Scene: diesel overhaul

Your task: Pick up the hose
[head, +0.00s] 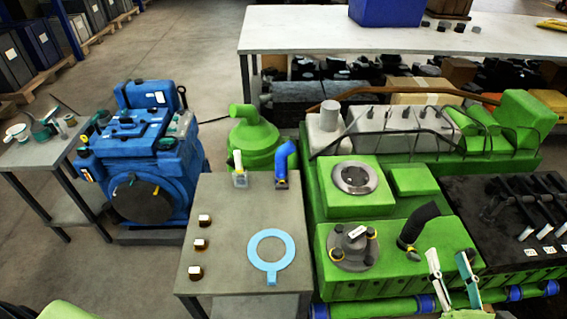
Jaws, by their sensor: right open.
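A short black bent hose (420,222) with a yellow band near its lower end stands on the green engine block. A blue elbow-shaped hose (286,160) stands upright at the back right of the small grey table; I cannot tell which of the two is meant. My right gripper (449,258) is at the lower right, above the engine's front edge. My left gripper does not show.
A blue engine (140,150) stands left. A long white table (300,32) is behind. A flanged round part (352,246) is beside the black hose.

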